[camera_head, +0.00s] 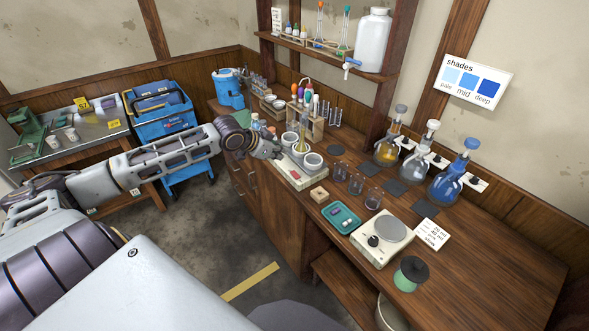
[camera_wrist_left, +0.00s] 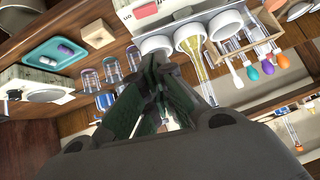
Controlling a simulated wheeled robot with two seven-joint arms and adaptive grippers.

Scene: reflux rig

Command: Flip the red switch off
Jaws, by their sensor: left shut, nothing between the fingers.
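The white heater device (camera_head: 311,182) stands near the bench's front edge with several round white wells. In that view the red switch (camera_wrist_left: 154,9) is on the device's white face, cut by the top edge. I cannot tell which way it is flipped. My left gripper (camera_head: 276,152) is shut and empty, close beside the device's left side. Its fingers (camera_wrist_left: 157,62) point towards the wells in the wrist view. My right gripper is out of view.
Flasks (camera_head: 447,185) stand along the wall.

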